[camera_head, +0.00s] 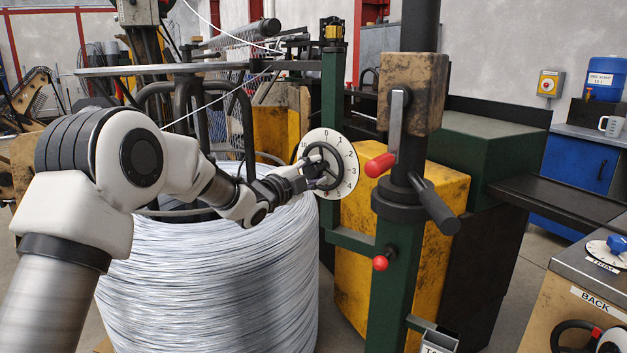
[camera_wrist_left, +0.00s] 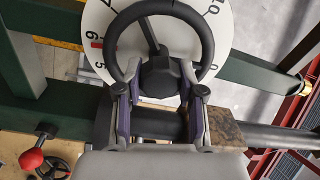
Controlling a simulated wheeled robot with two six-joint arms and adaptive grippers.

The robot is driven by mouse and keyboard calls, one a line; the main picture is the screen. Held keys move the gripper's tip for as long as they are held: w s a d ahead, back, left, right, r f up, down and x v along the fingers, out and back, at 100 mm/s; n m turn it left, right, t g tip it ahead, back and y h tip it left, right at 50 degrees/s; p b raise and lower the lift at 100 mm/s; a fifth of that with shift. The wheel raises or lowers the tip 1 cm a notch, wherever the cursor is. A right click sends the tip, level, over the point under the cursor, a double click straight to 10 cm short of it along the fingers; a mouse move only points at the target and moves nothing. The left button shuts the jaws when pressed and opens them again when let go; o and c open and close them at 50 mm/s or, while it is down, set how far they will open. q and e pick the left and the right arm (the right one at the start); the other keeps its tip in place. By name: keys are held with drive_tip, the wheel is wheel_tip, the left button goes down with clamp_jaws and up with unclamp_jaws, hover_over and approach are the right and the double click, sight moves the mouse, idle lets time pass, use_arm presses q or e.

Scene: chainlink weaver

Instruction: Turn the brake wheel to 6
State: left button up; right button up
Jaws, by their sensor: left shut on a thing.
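The brake wheel (camera_head: 322,167) is a small black spoked handwheel in front of a white numbered dial (camera_head: 345,160). In the left wrist view the wheel (camera_wrist_left: 205,45) fills the top middle, and the dial (camera_wrist_left: 229,28) shows behind it. A red mark (camera_wrist_left: 97,44) sits at the dial's left edge, between the 6 and the 5. My left gripper (camera_wrist_left: 160,92) is shut on the brake wheel, with one finger on each side near its hub. In the head view my left gripper (camera_head: 303,178) reaches it from the left and partly hides the dial. My right gripper is not in view.
A large wire coil (camera_head: 215,285) stands below my left arm. A green post (camera_head: 395,290) with a red-knobbed lever (camera_head: 380,164) stands right of the dial. A red ball knob (camera_wrist_left: 31,158) shows low in the wrist view. A bench with a blue knob (camera_head: 617,243) is at right.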

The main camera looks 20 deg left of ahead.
use_arm(q)
drive_tip(key=shift+f+m+b, duration=0.1)
drive_tip(key=shift+m+b, duration=0.2)
drive_tip(key=shift+m, duration=0.3)
drive_tip(key=o, duration=1.2)
drive_tip(key=shift+c, duration=0.2)
drive_tip(key=shift+s, duration=0.1)
drive_tip(key=v, duration=1.1)
drive_tip(key=shift+s+a, duration=0.2)
drive_tip(key=shift+s, duration=0.2)
